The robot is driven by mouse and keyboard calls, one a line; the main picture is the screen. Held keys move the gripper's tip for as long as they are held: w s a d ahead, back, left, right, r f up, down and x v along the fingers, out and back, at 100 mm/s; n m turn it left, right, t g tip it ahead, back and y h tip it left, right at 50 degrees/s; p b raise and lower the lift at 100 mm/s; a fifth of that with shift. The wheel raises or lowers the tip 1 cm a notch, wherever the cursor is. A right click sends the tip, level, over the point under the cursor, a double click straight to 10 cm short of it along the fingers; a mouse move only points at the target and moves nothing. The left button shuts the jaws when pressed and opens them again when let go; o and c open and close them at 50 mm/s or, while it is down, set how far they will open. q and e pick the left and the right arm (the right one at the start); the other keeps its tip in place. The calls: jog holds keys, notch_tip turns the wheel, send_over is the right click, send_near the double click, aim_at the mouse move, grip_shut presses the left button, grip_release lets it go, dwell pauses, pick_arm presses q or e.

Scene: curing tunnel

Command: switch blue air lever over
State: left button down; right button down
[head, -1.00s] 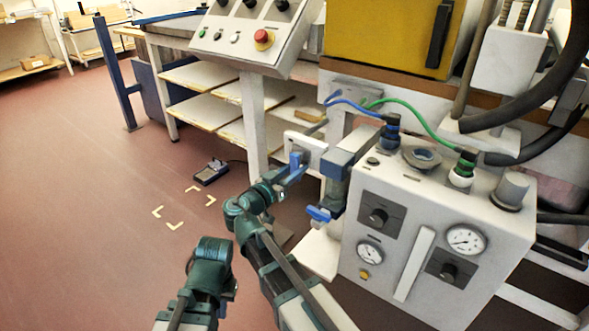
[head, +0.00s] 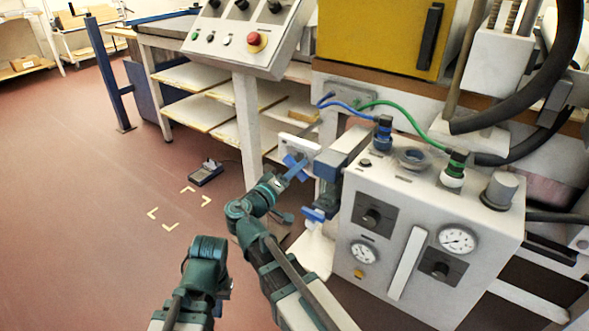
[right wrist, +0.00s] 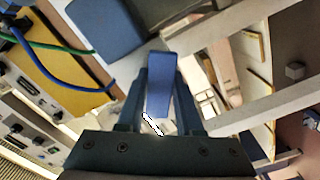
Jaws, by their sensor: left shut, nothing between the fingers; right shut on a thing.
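The blue air lever (head: 295,166) sits in front of a white plate on the side of the machine stand. In the right wrist view the blue lever (right wrist: 160,84) stands between the two fingers. My right gripper (head: 284,178) is at the lever and shut on it. A second blue handle (head: 318,214) sticks out lower, beside the white control box. My left gripper (head: 222,291) is low in the head view, apart from the lever and empty; its fingertips are mostly hidden by my own arm.
The white control box (head: 396,250) with gauges stands right of the lever, with blue and green hoses on top. A sloped button panel (head: 240,32) with a red button is above. Shelves (head: 190,105) lie behind. The red floor at left is open, with a small pedal (head: 206,173).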

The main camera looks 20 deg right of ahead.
jog(key=n, duration=0.1)
jog(key=r+n+p, duration=0.1)
jog(key=n, duration=0.1)
jog(key=shift+s+d+n, duration=0.15)
jog(key=shift+n, duration=0.15)
jog(key=shift+r+n+p, duration=0.15)
jog(key=shift+r+n, duration=0.05)
jog(key=shift+n, duration=0.6)
jog(key=shift+r+n+p, duration=0.15)
jog(key=shift+r+n, duration=0.05)
jog(key=shift+n, duration=0.6)
jog(key=c, duration=0.6)
grip_release()
jog(key=shift+o, duration=0.2)
jog(key=shift+s, duration=0.1)
